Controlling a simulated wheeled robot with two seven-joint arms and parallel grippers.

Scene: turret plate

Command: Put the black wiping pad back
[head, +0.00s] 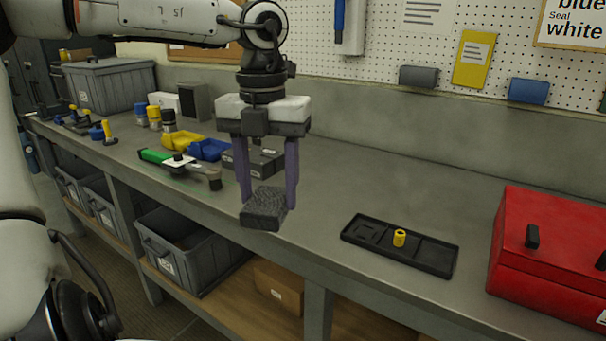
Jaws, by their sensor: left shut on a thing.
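The black wiping pad (264,209) is a dark, rough-textured block. My left gripper (268,196) points straight down and is shut on it, with the purple fingers at its two sides. The pad appears to hang above the front part of the bench, slightly tilted. A black tray (436,257) with compartments lies on the bench to the right of the pad. A small yellow cylinder (399,238) stands in its middle part. My right gripper is not in the picture.
A red toolbox (548,262) stands at the right. Left of the gripper lie a green-handled tool (157,157), a yellow bin (183,141) and a blue bin (209,149). A dark grey box (240,161) sits behind the gripper. Bench between pad and tray is clear.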

